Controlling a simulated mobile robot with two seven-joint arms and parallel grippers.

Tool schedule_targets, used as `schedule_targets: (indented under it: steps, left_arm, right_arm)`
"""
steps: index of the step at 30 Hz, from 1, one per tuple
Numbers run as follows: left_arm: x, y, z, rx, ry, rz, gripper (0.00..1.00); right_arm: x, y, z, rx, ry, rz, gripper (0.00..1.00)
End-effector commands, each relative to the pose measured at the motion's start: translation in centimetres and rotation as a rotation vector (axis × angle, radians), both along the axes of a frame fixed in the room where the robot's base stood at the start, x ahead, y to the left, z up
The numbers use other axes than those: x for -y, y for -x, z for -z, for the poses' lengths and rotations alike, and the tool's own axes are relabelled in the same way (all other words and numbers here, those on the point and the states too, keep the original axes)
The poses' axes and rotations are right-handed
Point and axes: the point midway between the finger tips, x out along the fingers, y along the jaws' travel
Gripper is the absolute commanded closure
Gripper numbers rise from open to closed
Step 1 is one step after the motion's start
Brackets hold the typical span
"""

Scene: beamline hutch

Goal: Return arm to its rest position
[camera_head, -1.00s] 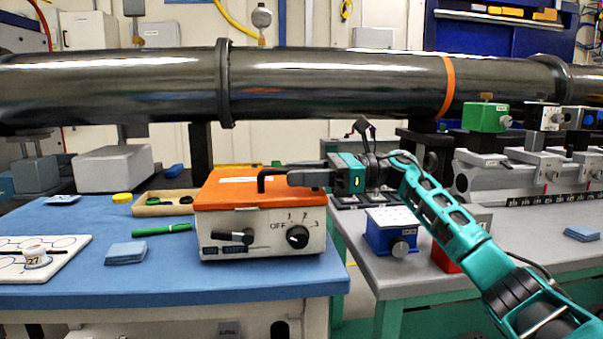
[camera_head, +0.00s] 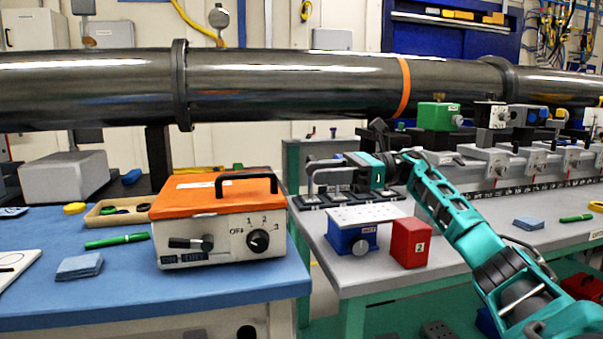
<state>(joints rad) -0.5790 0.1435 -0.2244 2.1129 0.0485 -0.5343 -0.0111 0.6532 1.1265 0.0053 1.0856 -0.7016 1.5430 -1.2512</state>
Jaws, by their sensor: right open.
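My right arm comes in from the lower right in teal and black. Its right gripper (camera_head: 325,175) is open and empty, with its fingers pointing left over the grey table. It is apart from the orange-topped box (camera_head: 218,190), just right of that box's black handle (camera_head: 247,183). The box stands on the blue table and has a dial and a black lever on its front. My left gripper is not in view.
A blue stage (camera_head: 352,236) and a red block (camera_head: 410,242) stand on the grey table (camera_head: 375,278) below my right gripper. A large dark pipe (camera_head: 290,88) crosses behind. Rail-mounted devices (camera_head: 520,160) stand at the right. A gap separates the blue table (camera_head: 130,292) from the grey one.

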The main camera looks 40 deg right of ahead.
Motion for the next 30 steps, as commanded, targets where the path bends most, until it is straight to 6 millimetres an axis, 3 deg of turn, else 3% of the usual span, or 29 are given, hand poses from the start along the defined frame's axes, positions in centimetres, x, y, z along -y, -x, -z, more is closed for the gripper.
schedule_targets:
  steps: [21, 26, 30]
  left_arm:
    - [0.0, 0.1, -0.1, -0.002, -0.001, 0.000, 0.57]
    - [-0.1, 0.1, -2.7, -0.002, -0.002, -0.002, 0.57]
    - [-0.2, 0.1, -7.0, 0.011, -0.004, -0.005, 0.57]
  right_arm:
    - [0.5, 0.3, -0.2, 0.001, 0.000, 0.000, 0.60]
    - [0.5, 0.3, -3.0, 0.001, 0.000, 0.000, 0.60]
    - [0.5, 0.3, -7.4, 0.001, 0.000, 0.000, 0.60]
